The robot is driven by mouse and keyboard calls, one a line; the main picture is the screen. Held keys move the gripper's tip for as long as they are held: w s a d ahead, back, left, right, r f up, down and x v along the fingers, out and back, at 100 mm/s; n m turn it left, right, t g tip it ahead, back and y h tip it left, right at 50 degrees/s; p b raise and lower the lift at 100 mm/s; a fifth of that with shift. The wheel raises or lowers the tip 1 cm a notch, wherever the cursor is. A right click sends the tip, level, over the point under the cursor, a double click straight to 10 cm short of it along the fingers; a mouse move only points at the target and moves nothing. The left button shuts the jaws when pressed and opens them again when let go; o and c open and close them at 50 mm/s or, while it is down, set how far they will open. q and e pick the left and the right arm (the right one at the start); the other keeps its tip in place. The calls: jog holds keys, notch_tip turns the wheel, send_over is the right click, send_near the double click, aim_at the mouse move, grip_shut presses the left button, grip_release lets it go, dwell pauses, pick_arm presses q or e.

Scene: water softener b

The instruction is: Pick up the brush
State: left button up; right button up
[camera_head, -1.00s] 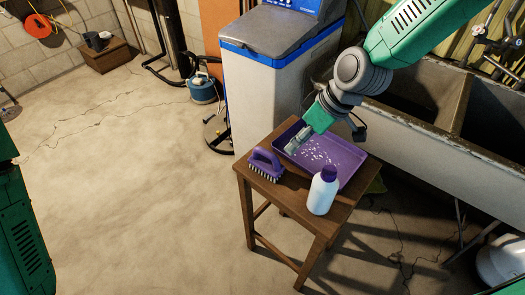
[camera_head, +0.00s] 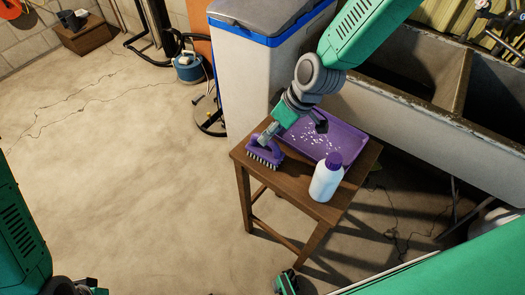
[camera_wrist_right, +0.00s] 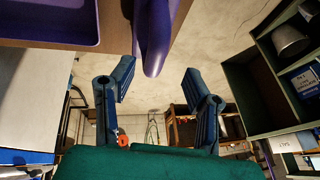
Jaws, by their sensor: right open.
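The brush (camera_head: 262,153) has a purple handle and dark bristles, and it rests bristles down on the left corner of a small wooden table (camera_head: 290,187). My right gripper (camera_head: 267,134) is at the handle from above, and its fingers partly hide the brush. In the right wrist view, the purple handle (camera_wrist_right: 155,35) shows ahead of the gap between the two spread fingers (camera_wrist_right: 157,82). The gripper is open and holds nothing. I cannot tell whether a finger touches the handle. My left arm shows at the left edge, but its gripper is not clearly in view.
A purple tray (camera_head: 338,139) with white bits lies behind the brush. A white bottle with a purple cap (camera_head: 326,178) stands at the table's front right. A water softener (camera_head: 250,75) and a concrete sink (camera_head: 400,110) stand behind.

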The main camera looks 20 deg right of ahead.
jog(key=x, duration=0.3)
jog(key=shift+w+d+f, duration=0.1)
jog(key=shift+f, duration=0.4)
jog(key=shift+w+d+f, duration=0.1)
jog(key=shift+f, duration=0.2)
jog(key=shift+d, duration=0.15)
jog(key=shift+a, duration=0.4)
grip_shut()
jog(key=shift+a, duration=0.2)
jog(key=shift+d+r, duration=0.3)
jog(key=shift+r, duration=0.2)
notch_tip(320, 180, up, 8)
jog(key=shift+f, duration=0.1)
jog(key=shift+a+r, duration=0.25)
jog(key=shift+r, duration=0.4)
